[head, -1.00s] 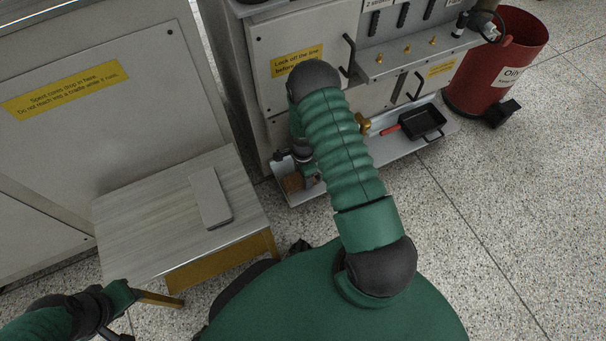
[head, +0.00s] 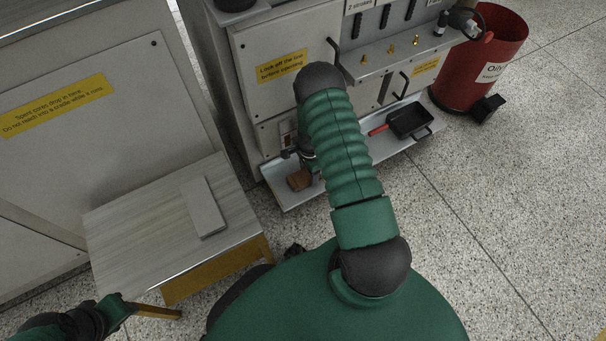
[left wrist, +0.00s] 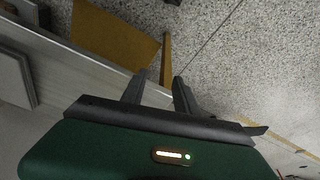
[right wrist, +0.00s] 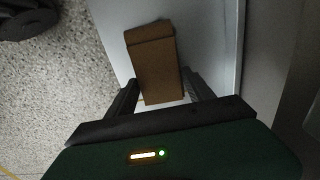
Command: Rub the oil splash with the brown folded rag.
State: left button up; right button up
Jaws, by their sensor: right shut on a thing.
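The brown folded rag (head: 299,180) is a small block-like pad over the left part of the grey tray (head: 345,175) at the foot of the machine. In the right wrist view the rag (right wrist: 155,65) lies between the fingers of my right gripper (right wrist: 158,82), which is shut on it. I cannot tell whether the rag touches the tray. I cannot make out the oil splash; the rag or my arm may cover it. My left gripper (left wrist: 160,77) is open and empty, near the bench edge at the lower left.
A black pan (head: 410,121) with a red handle sits on the tray's right part. A red bin (head: 480,60) stands beyond it. A low bench (head: 130,220) at the left holds a flat grey slab (head: 204,206). The machine front (head: 280,75) rises behind the tray.

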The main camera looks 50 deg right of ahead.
jog(key=shift+s+d, duration=0.25)
jog(key=shift+d, duration=0.5)
jog(key=shift+s+d, duration=0.25)
jog(key=shift+d, duration=0.5)
jog(key=shift+w+a+r+p, duration=0.1)
jog(key=shift+w+a+p, duration=0.1)
jog(key=shift+a+p, duration=0.3)
jog(key=shift+w+a+p, duration=0.15)
jog(key=shift+a+p, duration=0.1)
jog(key=shift+a, duration=0.35)
jog(key=shift+w+a+p, duration=0.35)
jog(key=shift+a, duration=0.75)
jog(key=shift+w+a+p, duration=0.3)
jog(key=shift+a+p, duration=0.05)
jog(key=shift+a, duration=0.7)
jog(key=shift+w+a+p, duration=0.35)
jog(key=shift+a, duration=0.75)
notch_tip(320, 180, up, 6)
jog(key=p, duration=0.5)
notch_tip(320, 180, up, 3)
jog(key=p, duration=0.3)
